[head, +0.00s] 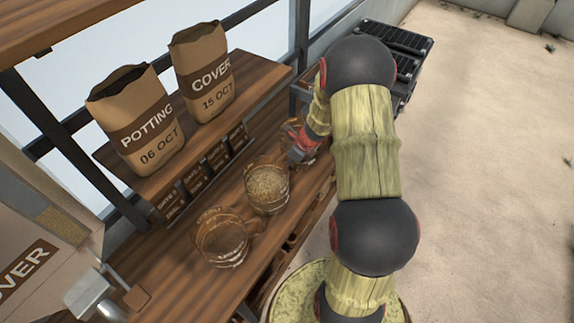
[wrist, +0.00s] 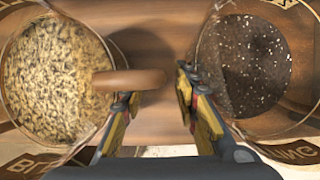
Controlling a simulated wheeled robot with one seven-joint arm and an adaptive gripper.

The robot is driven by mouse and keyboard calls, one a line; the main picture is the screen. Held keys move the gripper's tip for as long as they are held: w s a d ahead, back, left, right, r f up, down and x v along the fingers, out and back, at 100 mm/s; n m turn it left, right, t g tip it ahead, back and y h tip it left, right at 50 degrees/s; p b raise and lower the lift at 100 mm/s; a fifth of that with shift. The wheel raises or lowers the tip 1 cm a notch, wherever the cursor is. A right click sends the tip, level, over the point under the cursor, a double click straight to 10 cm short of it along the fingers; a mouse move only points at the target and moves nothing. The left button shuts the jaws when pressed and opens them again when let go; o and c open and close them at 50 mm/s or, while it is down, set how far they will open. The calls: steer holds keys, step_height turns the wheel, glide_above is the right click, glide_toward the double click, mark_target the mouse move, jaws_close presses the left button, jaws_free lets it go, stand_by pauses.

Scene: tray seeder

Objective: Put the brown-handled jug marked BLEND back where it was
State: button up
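The BLEND jug (head: 267,190) is clear, filled with tan speckled mix, and stands upright on the wooden bench. The right finger is near a second jug (wrist: 245,65) of dark mix, label ending "NG". In the head view my gripper (head: 298,154) partly hides that jug.
A third clear jug (head: 222,240) with a brown handle stands nearer on the bench. Paper sacks marked POTTING (head: 140,125) and COVER (head: 203,75) stand on a raised shelf behind. Black trays (head: 400,40) are stacked beyond the bench. Neighbouring jugs leave little room around my fingers.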

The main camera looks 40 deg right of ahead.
steer(key=p+v, duration=0.2)
steer(key=v, duration=0.9)
steer(key=s+a+r+n, duration=0.3)
steer(key=a+r+n, duration=1.25)
steer(key=r, duration=0.35)
steer(key=s+a+r+n+h, duration=0.1)
steer(key=s+a+r+n, duration=0.3)
steer(key=s+n, duration=0.4)
steer(key=s+a+r+n+t, duration=0.1)
steer(key=s+a+r+n, duration=0.4)
steer(key=s+n, duration=0.3)
steer(key=shift+s+a+r+h, duration=0.2)
steer(key=shift+a+r+h, duration=0.05)
steer(key=shift+r+h, duration=0.2)
steer(key=shift+f+n, duration=0.15)
steer(key=shift+n, duration=0.1)
step_height(320, 180, down, 8)
steer(key=b, duration=0.7)
